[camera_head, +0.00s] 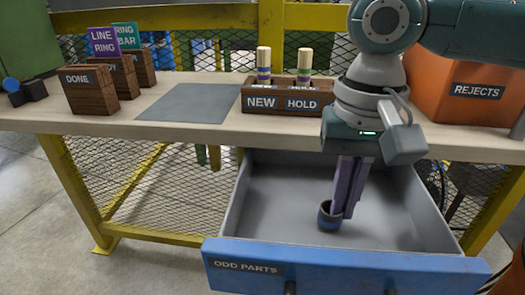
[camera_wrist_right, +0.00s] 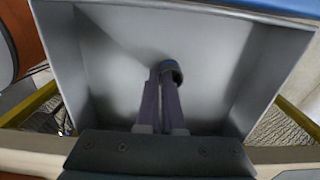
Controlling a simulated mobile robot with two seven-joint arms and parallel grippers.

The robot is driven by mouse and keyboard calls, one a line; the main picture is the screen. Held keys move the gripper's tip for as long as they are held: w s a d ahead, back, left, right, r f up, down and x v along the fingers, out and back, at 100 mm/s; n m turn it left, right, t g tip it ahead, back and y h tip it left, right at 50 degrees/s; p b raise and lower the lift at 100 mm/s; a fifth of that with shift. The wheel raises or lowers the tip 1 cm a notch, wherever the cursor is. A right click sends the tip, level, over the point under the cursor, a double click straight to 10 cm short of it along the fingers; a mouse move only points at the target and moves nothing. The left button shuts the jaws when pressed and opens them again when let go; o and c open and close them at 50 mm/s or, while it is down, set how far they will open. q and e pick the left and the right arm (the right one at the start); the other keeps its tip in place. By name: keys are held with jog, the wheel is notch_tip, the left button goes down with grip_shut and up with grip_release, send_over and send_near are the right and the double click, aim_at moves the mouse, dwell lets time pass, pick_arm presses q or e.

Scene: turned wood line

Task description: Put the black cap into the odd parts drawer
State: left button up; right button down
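The black cap (camera_head: 329,217), a small dark cup shape with a blue band, is at the fingertips of my right gripper (camera_head: 343,208), inside the open odd parts drawer (camera_head: 345,257). The right gripper points down, its two purple fingers close together at the cap's wall. The wrist view shows the cap (camera_wrist_right: 176,74) at the finger ends, partly covered by them, over the grey drawer floor. I cannot tell whether the cap touches the floor. The drawer has a blue front labelled ODD PARTS and grey walls. My left gripper is not in view.
A wooden NEW/HOLD block (camera_head: 285,101) with two banded pegs stands on the bench above the drawer. The orange REJECTS bin (camera_head: 471,93) is at right. The DONE block (camera_head: 91,89), other label blocks and a grey mat (camera_head: 188,102) are at left. The visible drawer floor around the cap is clear.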

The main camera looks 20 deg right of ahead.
jog(key=shift+f, duration=0.1)
jog(key=c, duration=1.1)
grip_release()
jog(key=shift+o, duration=0.2)
notch_tip(320, 180, up, 12)
jog(key=p, duration=0.3)
jog(key=shift+r+p, duration=0.2)
jog(key=shift+p, duration=0.1)
